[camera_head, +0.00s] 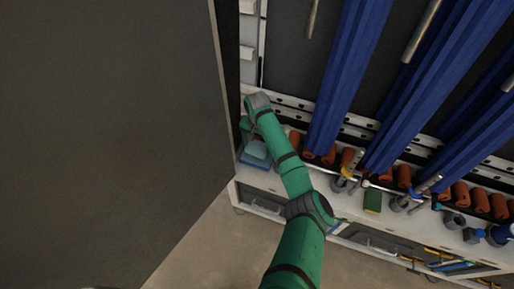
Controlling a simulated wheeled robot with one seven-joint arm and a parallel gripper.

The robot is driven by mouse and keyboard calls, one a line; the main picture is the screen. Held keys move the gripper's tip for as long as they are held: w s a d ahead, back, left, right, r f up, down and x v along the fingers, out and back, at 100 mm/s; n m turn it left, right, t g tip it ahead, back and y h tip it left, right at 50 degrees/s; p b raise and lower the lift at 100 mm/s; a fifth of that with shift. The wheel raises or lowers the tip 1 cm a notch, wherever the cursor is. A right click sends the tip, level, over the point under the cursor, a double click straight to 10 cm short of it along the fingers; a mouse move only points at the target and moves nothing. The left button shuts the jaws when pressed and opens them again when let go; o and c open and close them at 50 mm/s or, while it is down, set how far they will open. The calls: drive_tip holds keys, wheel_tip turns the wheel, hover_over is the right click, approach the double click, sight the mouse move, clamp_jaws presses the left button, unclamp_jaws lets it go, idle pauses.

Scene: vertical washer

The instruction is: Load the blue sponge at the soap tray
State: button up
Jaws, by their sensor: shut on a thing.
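A light blue block, which I take to be the blue sponge (257,149), is at the left end of the workbench, just left of my green arm. Under and around it is a darker blue tray, which looks like the soap tray (251,162). I cannot tell whether the sponge touches the tray or is held just above it. My gripper (246,137) points down beside the sponge at the tray's back left. It is shut on the sponge, but its fingertips are small and partly hidden.
A large dark panel (110,120) fills the left side, close to the tray. Tall blue brushes (350,70) stand along the bench to the right. A green and yellow sponge (372,201), red rolls (480,201) and metal parts lie below them. Bare floor (205,240) shows in front.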

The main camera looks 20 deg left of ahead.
sight(257, 147)
drive_tip(key=shift+r, duration=1.8)
